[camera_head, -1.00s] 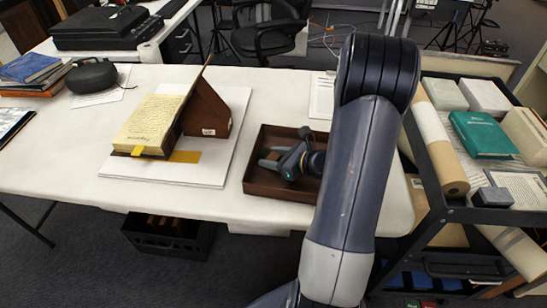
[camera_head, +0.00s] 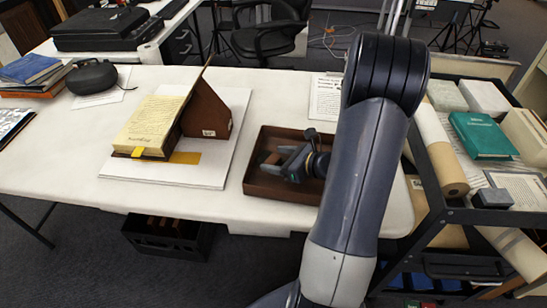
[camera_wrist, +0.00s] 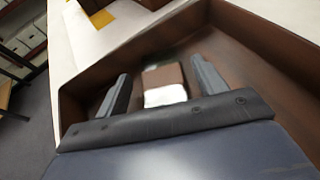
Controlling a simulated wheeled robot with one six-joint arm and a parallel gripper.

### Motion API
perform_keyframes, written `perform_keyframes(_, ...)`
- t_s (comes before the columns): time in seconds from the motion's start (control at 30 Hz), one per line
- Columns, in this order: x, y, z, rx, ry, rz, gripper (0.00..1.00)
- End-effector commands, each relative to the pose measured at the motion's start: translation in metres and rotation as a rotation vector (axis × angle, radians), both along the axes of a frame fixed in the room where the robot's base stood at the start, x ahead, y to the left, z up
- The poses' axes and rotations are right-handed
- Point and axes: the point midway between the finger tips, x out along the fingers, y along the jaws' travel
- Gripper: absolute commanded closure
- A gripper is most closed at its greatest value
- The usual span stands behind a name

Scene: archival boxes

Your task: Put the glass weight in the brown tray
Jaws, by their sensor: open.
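The brown tray (camera_head: 254,184) lies on the white-covered table, right of the open book. A small block with a brownish face and a bright white face sits in the tray; it looks like the glass weight (camera_wrist: 164,86). It lies between and just beyond my finger tips in the wrist view. In the head view the weight (camera_head: 269,158) is a small brownish shape left of the fingers. My gripper (camera_head: 280,161) is open over the tray, with its fingers (camera_wrist: 160,75) apart and no visible contact with the weight. My arm hides the tray's right part.
A book (camera_head: 152,125) rests on a brown stand upon a white board (camera_head: 215,165). A cart (camera_head: 462,213) with boxes, a green book and a roll stands right of the table. A paper sheet (camera_head: 325,97) lies behind the tray.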

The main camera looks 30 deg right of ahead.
Motion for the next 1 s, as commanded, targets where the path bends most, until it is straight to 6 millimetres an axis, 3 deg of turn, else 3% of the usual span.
perform_keyframes(0.3,-0.05,-0.029,0.025,-0.003,-0.002,-0.006,0.33)
perform_keyframes(0.5,-0.073,-0.041,0.036,-0.001,-0.002,-0.004,0.33)
perform_keyframes(1.0,-0.084,-0.046,0.04,0.0,0.0,0.0,0.33)
